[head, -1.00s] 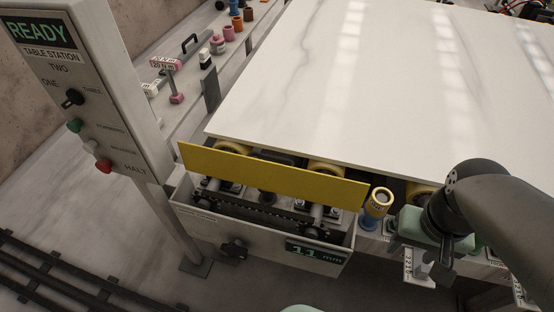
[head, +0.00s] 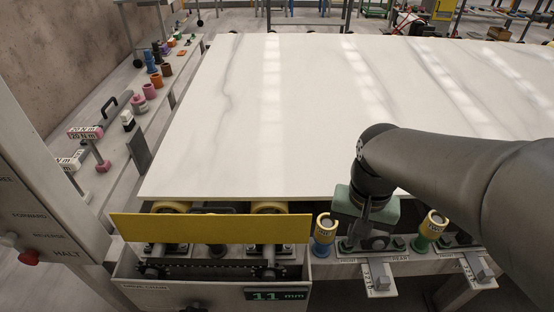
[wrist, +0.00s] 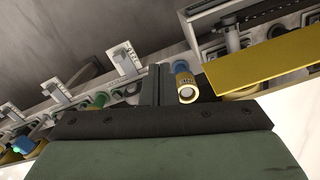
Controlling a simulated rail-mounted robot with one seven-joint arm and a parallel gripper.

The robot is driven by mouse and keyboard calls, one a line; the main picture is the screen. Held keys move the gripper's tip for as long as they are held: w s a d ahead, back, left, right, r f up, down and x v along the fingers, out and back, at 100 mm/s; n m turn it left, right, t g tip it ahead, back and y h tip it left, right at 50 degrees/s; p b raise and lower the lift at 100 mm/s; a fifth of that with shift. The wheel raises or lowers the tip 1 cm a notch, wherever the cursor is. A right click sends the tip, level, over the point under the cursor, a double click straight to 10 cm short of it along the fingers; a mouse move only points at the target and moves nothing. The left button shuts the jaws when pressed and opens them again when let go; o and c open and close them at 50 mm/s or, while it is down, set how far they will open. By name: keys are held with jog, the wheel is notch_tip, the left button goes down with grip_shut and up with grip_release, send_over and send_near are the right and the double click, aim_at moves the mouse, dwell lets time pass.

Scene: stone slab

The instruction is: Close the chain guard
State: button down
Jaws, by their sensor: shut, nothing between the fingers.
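The chain guard is a long yellow panel (head: 210,228), standing raised along the front edge of the slab. Below it the chain (head: 210,268) and its sprockets lie exposed in an open grey housing (head: 165,292). My gripper (head: 368,212) is right of the guard, past a blue and yellow cylinder, and apart from the guard.
The blue and yellow cylinder (head: 325,235) stands between guard and gripper. Another yellow-topped cylinder (head: 433,224) and tagged clamps (head: 378,275) line the front rail. The marble slab (head: 270,120) lies behind. A control panel (head: 40,190) stands left. A side ledge (head: 130,130) holds coloured parts.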

jog(key=w+a+r+m+g+p, duration=0.1)
jog(key=w+a+m+g, duration=0.1)
jog(key=w+a+m, duration=0.7)
jog(key=w+a+r+m+g+p, duration=0.15)
jog(key=w+a+m, duration=0.35)
jog(key=w, duration=0.7)
jog(key=s+f, duration=0.7)
jog(key=f, duration=0.2)
jog(key=shift+s+d+f+g+h, duration=0.15)
jog(key=shift+s+f+g+h, duration=0.15)
jog(key=shift+s+f+g, duration=0.1)
jog(key=shift+s+t, duration=0.15)
jog(key=shift+t, duration=0.1)
